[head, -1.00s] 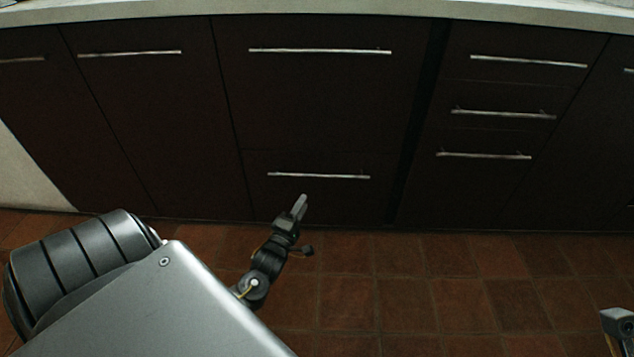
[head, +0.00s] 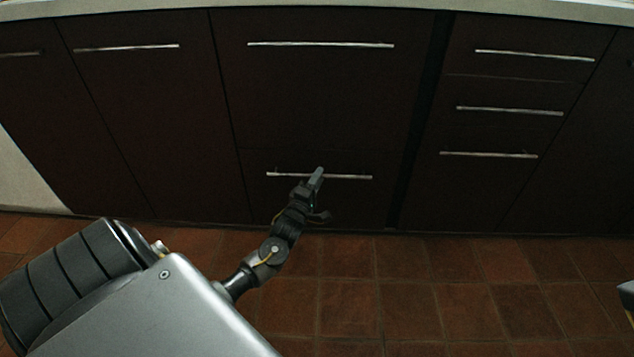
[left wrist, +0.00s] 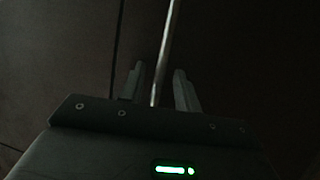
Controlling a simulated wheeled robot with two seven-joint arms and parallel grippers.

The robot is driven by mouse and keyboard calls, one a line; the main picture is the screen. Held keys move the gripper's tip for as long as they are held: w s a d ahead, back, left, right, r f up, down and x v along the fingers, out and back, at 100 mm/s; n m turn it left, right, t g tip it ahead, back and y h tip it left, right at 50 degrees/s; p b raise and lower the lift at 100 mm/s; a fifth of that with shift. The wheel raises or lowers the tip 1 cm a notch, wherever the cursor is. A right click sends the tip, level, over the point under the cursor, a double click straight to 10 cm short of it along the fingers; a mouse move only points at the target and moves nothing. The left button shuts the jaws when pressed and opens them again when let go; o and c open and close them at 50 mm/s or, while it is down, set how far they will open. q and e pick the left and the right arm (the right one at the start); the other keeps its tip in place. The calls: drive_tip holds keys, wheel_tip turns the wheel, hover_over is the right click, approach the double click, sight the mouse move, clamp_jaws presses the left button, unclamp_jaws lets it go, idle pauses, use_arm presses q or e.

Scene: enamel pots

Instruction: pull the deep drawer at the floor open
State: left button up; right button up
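The deep drawer at the floor (head: 350,203) is a dark brown front in the middle of the cabinet row and looks shut. Its thin metal bar handle (head: 345,177) runs level near its top edge. My left gripper (head: 318,174) is at the handle, in front of its middle in the head view. In the left wrist view the handle (left wrist: 169,50) runs between the two fingers of my left gripper (left wrist: 160,88). Dark gaps show on both sides of the bar, so the fingers are open around it. My right gripper is not clearly in view.
A taller drawer front (head: 320,95) with its own bar handle sits above. Several smaller drawers (head: 505,130) are at the right, and cabinet doors (head: 140,120) at the left. The tiled floor (head: 420,290) in front is clear.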

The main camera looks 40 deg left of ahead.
use_arm(q)
clamp_jaws()
idle(0.3)
